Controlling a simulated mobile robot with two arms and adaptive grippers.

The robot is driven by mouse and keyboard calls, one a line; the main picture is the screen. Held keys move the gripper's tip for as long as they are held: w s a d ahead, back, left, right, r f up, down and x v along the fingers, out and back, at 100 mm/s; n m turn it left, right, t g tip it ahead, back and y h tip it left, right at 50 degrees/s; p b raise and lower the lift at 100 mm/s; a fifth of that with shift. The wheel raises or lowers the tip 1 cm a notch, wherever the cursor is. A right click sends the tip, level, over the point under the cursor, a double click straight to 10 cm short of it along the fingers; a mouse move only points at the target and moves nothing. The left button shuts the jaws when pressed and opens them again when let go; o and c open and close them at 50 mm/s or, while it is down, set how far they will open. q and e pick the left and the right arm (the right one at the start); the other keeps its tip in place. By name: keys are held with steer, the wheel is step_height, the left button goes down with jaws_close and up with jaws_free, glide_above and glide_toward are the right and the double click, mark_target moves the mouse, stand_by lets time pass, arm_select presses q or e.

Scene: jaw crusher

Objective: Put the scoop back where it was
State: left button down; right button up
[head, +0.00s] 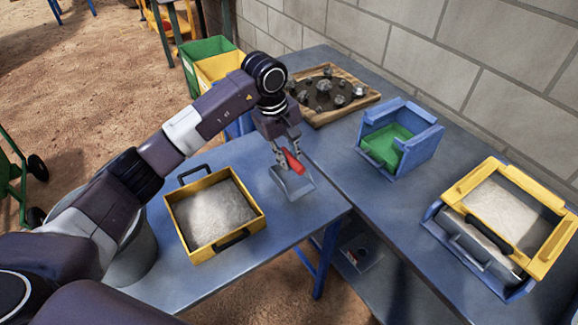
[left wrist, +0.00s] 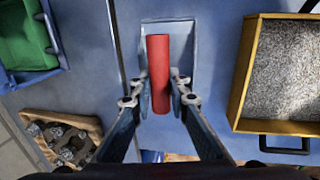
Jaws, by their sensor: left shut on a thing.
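The scoop (head: 296,187) has a red handle and a grey-blue metal pan. It is at the right end of the near blue table, beside the yellow tray. My left gripper (head: 286,150) reaches down over it and is shut on the red handle. In the left wrist view the red handle (left wrist: 159,72) stands between the two fingers, with the scoop's pan (left wrist: 182,42) behind it. I cannot tell whether the pan touches the tabletop. My right gripper is in neither view.
A yellow tray (head: 256,226) of pale grit stands left of the scoop on the near table (head: 200,285). A wooden tray (head: 368,98) of dark stones, a blue box (head: 430,146) with a green insert and a yellow-framed blue bin (head: 460,187) stand on the table along the wall.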

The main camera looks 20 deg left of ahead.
mark_target(291, 176)
arm_select(q)
steer(key=shift+f, duration=0.35)
steer(key=x, duration=0.2)
steer(key=p+x, duration=0.1)
steer(key=shift+s+a+f, duration=0.2)
steer(key=shift+a+f, duration=0.05)
steer(key=shift+f, duration=0.2)
steer(key=c, duration=1.9)
jaws_free()
steer(key=shift+o, duration=0.3)
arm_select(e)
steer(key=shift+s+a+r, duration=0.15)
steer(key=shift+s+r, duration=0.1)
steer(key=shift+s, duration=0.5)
arm_select(q)
steer(key=shift+r, duration=0.1)
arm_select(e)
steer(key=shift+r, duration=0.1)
